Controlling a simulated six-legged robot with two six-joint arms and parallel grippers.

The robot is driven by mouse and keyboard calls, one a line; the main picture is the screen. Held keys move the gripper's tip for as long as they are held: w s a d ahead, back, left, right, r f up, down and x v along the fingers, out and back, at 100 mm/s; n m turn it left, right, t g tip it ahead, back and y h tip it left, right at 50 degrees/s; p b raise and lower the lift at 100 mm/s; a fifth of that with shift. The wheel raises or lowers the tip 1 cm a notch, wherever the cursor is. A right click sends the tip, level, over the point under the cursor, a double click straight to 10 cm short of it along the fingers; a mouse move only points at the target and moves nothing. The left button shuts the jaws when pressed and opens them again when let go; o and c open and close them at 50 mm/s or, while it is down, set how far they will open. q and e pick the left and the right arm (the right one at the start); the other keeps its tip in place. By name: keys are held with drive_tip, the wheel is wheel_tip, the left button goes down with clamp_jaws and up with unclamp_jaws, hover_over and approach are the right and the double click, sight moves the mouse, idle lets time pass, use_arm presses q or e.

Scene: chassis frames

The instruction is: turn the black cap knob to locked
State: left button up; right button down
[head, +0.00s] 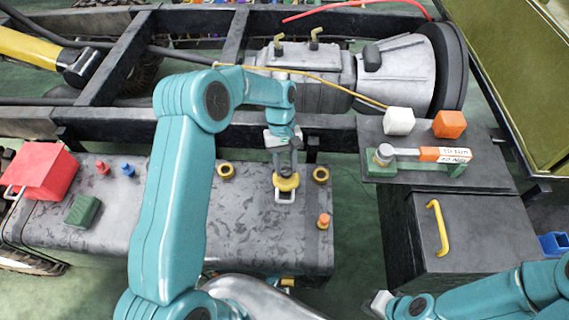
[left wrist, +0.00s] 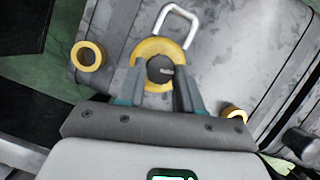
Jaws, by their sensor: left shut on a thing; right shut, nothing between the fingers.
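The black cap knob (left wrist: 157,68) sits inside a yellow ring (left wrist: 154,48) on top of the dark grey tank, and a small light mark shows on its right side. A silver loop (left wrist: 178,12) stands out from the ring; it also shows in the head view (head: 284,196). My left gripper (head: 287,168) points down over the ring. In the left wrist view its fingers (left wrist: 159,72) stand on either side of the knob and are shut on it. In the head view the gripper hides the knob. My right gripper (head: 379,303) is shut and empty at the bottom edge.
Yellow rings (head: 226,171) (head: 321,174) and an orange-topped fitting (head: 324,221) stand on the tank (head: 190,235) close by. A red box (head: 42,171) and a green block (head: 82,211) lie at left.

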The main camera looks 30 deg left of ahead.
use_arm(q)
drive_tip(key=shift+d+m+g+y, duration=0.1)
drive_tip(key=shift+m+g+y, duration=0.35)
drive_tip(key=shift+m, duration=1.05)
drive_tip(key=o, duration=1)
drive_tip(key=shift+o, duration=0.2)
drive_tip(key=p+v, duration=0.1)
drive_tip(key=v, duration=1.5)
drive_tip(key=shift+r, duration=0.25)
drive_tip(key=shift+d, duration=0.1)
